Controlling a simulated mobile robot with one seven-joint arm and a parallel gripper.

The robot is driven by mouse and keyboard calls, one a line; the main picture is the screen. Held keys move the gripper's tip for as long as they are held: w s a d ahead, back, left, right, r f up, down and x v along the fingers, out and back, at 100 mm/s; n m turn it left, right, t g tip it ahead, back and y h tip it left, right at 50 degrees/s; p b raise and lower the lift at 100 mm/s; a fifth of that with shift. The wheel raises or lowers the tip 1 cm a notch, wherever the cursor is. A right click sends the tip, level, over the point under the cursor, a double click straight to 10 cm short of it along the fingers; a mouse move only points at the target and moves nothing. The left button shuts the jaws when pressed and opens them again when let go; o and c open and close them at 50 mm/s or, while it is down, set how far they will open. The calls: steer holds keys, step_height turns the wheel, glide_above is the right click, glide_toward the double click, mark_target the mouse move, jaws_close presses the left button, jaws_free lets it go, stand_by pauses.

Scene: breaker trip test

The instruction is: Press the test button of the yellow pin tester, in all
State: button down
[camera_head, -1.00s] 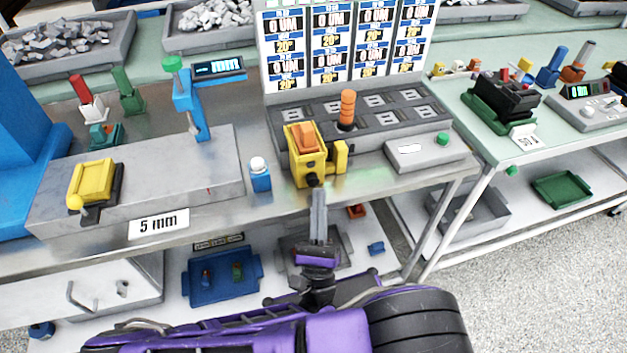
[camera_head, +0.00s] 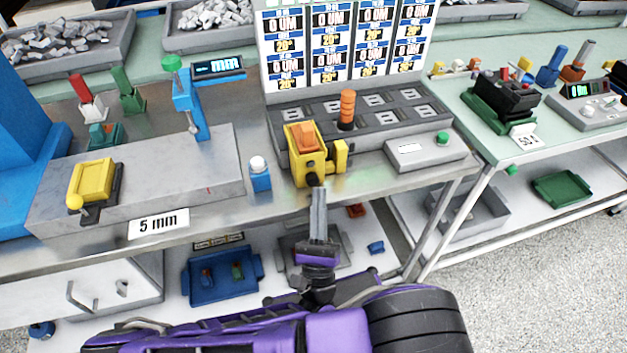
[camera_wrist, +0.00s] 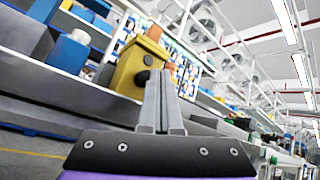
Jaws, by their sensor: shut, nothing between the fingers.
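The yellow pin tester (camera_head: 300,174) stands at the bench's front edge, with an orange rocker-like part (camera_head: 303,137) on top. A round black button (camera_head: 313,179) is on its front face; it also shows in the wrist view (camera_wrist: 142,77). My gripper (camera_head: 318,190) is shut and empty, its fingertips just in front of and slightly below the black button. In the wrist view my fingertips (camera_wrist: 160,74) overlap the lower right of the yellow tester (camera_wrist: 132,70). I cannot tell whether they touch the button.
A blue block with a white dome (camera_head: 260,176) stands close left of the tester. A grey socket panel with an orange ringed post (camera_head: 347,108) is behind it. A grey box with a green button (camera_head: 442,138) is to the right. A lower shelf holds trays.

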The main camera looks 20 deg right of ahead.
steer(key=shift+w, duration=0.15)
stand_by(0.4)
steer(key=shift+w, duration=0.3)
steer(key=shift+w+p, duration=0.4)
steer(key=shift+w, duration=0.25)
stand_by(1.3)
steer(key=shift+f, duration=0.1)
steer(key=shift+s+f, duration=0.55)
steer(key=shift+s, duration=0.25)
steer(key=shift+s+a+r, duration=0.1)
steer(key=shift+s+r, duration=0.05)
steer(key=shift+s, duration=1.1)
steer(key=shift+s+r, duration=0.1)
steer(key=shift+s, duration=1.1)
